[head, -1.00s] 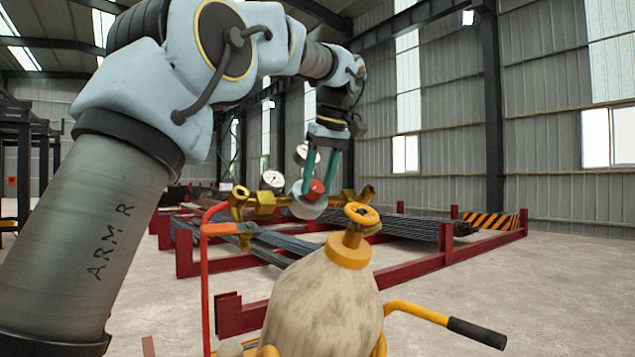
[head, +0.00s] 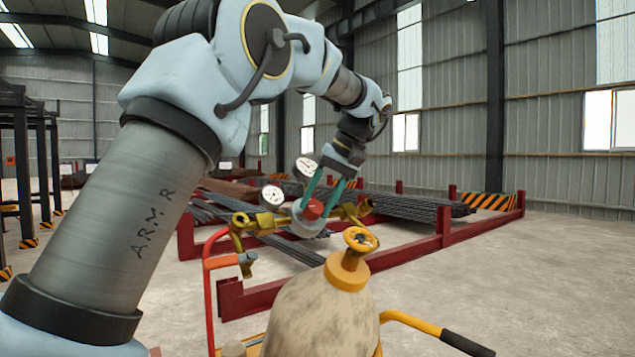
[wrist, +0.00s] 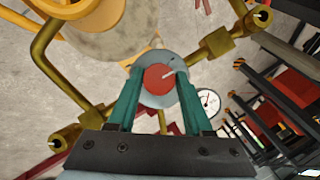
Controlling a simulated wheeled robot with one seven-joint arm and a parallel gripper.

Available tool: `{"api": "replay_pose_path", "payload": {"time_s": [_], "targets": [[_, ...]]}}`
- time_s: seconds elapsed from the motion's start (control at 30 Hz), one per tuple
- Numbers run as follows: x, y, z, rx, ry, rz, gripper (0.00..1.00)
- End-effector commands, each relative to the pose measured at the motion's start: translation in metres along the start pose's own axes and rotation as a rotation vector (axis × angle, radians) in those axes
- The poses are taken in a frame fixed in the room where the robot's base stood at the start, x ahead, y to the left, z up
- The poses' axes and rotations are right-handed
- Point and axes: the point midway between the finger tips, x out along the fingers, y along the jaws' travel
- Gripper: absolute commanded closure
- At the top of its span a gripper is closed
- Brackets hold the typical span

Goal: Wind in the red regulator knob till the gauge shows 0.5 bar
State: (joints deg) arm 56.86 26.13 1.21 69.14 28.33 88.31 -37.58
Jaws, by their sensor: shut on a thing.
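The red regulator knob (head: 314,208) sits on the front of the grey round regulator body (head: 307,228). In the wrist view the knob (wrist: 158,79) shows a pale line pointing to the upper right. My gripper (head: 324,199) has its two green fingers shut on the knob's sides; the fingers also show in the wrist view (wrist: 157,86). Two white dial gauges stand behind: one at the left (head: 272,196), one higher and partly behind my gripper (head: 306,168). One gauge shows in the wrist view (wrist: 208,101). The readings are too small to tell.
A pale gas cylinder (head: 322,312) with a yellow valve handwheel (head: 360,239) stands in front, on a cart with a red frame (head: 208,300) and yellow handle (head: 410,322). Brass pipes (head: 262,222) flank the regulator. Red racks of rebar (head: 400,207) lie behind. Floor at right is clear.

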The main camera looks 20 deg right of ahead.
Motion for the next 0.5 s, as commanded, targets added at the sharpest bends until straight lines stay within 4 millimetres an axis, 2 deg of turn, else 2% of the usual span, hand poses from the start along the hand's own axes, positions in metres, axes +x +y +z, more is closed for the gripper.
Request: {"api": "replay_pose_path", "payload": {"time_s": [0.03, 0.5], "targets": [[-0.0063, -0.0018, -0.0019, 0.04, -0.002, -0.021, 1.0], [-0.0027, 0.002, -0.0014, 0.345, -0.016, -0.178, 1.0]]}}
